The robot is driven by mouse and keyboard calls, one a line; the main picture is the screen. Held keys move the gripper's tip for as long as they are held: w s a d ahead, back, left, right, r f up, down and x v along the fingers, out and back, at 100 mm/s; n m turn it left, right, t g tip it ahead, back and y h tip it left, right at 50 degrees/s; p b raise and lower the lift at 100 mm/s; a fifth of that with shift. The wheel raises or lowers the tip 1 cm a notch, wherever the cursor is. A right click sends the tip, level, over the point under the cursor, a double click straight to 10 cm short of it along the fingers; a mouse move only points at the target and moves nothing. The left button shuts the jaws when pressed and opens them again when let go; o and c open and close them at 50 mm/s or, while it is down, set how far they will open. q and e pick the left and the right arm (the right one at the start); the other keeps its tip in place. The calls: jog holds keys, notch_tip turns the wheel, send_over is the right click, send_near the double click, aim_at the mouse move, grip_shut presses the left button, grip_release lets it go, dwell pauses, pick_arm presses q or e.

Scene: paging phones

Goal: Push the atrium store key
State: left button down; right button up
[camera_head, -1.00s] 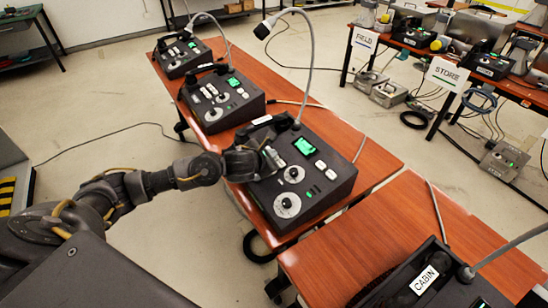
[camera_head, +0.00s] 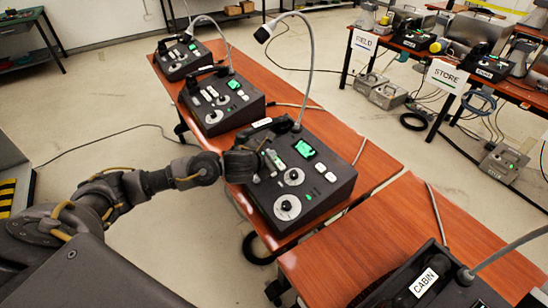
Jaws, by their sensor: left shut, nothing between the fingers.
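The nearest full paging console (camera_head: 318,205) is a dark box with a green screen (camera_head: 304,148), two white dials, white keys on its right and a gooseneck microphone. A row of pale keys (camera_head: 273,159) shows at its left side, beside my left gripper (camera_head: 262,166). The gripper is shut and empty, at the upper left part of this console; I cannot tell whether it touches a key. The key labels are too small to read, so I cannot tell which is the atrium store key. My right gripper is not in view.
Two similar consoles (camera_head: 220,100) (camera_head: 183,57) stand farther back on the same red-brown table (camera_head: 371,171). A CABIN console (camera_head: 425,282) is at the lower right. STORE (camera_head: 446,75) and FIELD (camera_head: 364,41) signs hang at tables across the aisle. Microphone goosenecks rise above the consoles.

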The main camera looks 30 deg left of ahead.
pick_arm(q)
jog(key=shift+r, duration=0.1)
jog(key=r+p, duration=0.1)
jog(key=r, duration=0.1)
jog(key=s+r+p, duration=0.1)
jog(key=p, duration=0.1)
jog(key=r+p, duration=0.1)
jog(key=r, duration=0.1)
jog(key=shift+s+a+r, duration=0.15)
jog(key=shift+a+r, duration=0.15)
jog(key=shift+a, duration=0.05)
